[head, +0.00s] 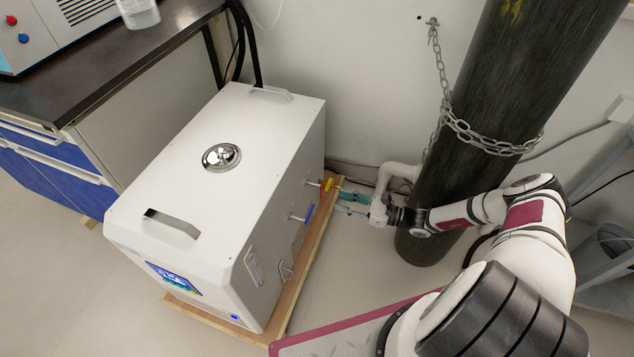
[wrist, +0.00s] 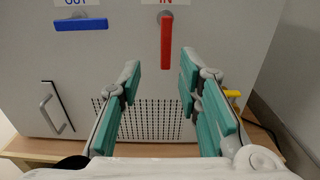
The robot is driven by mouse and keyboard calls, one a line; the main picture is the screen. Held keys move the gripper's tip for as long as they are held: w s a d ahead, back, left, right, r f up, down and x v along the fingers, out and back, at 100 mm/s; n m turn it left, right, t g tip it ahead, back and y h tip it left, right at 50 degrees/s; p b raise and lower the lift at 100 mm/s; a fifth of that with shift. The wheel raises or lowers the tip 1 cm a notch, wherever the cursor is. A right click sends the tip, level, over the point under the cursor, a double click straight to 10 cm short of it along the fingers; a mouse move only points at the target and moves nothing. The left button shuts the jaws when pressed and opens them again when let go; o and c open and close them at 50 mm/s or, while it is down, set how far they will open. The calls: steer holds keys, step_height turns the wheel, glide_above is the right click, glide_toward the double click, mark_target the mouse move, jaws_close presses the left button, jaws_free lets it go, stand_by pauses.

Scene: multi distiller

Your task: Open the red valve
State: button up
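The red valve (wrist: 165,42) is a narrow handle on the white box's side panel, under the "IN" label in the wrist view. Its handle hangs straight down. In the head view the red handle (head: 328,184) is small and partly behind a yellow one. My gripper (wrist: 160,82) is open and empty, with its teal fingers spread apart. The red handle shows above the gap between the fingertips, and the gripper looks apart from it. In the head view my gripper (head: 352,203) is to the right of the panel.
A blue handle (wrist: 80,24) lies horizontal under the "OUT" label to the left. A yellow handle (wrist: 232,93) is partly hidden behind my right fingers. The white box (head: 215,190) stands on a wooden base. A chained dark cylinder (head: 500,80) stands close behind my arm.

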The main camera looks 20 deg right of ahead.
mark_target(322, 194)
steer(key=x, duration=0.4)
steer(key=b+x, duration=0.1)
steer(key=x, duration=0.3)
steer(key=shift+w+d+f, duration=0.1)
steer(key=shift+w+d, duration=0.1)
steer(key=shift+w, duration=0.1)
jaws_close()
